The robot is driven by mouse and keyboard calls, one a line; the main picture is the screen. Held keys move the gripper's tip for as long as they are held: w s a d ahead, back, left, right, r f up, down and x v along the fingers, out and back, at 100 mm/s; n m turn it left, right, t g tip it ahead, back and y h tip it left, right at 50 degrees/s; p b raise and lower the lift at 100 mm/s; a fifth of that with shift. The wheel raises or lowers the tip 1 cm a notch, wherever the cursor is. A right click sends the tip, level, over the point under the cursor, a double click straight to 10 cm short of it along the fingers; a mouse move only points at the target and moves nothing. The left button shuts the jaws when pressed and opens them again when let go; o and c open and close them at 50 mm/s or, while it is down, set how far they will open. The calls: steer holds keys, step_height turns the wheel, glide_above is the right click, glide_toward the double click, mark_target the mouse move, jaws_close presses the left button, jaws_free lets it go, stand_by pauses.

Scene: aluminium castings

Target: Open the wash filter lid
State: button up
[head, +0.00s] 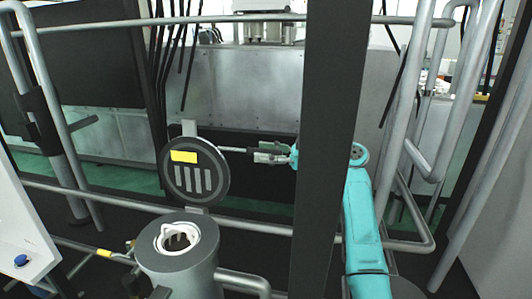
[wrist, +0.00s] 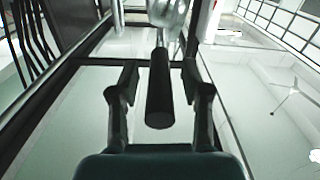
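The wash filter lid (head: 188,178) is a dark round disc with a yellow label and several slots. It stands upright, swung up off the grey cylindrical filter housing (head: 180,264), whose mouth is open and shows a white insert (head: 178,240). A thin bar handle (head: 231,150) runs right from the lid towards my gripper (head: 258,152). In the wrist view the handle's black grip (wrist: 160,92) lies between the fingers of my gripper (wrist: 160,68), with a visible gap on each side. The fingers are open. My column hides part of the arm in the head view.
Grey pipe rails (head: 255,224) run in front of and around the filter. A vertical pipe (head: 404,110) stands close right of my arm. A metal-panelled machine (head: 245,85) is behind. A white box with a blue button (head: 20,260) is at the lower left.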

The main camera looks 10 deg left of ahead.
jaws_close()
steer(key=s, duration=0.1)
steer(key=s+n, duration=0.2)
steer(key=s, duration=0.1)
steer(key=shift+r, duration=0.25)
steer(key=shift+o, duration=0.2)
jaws_free()
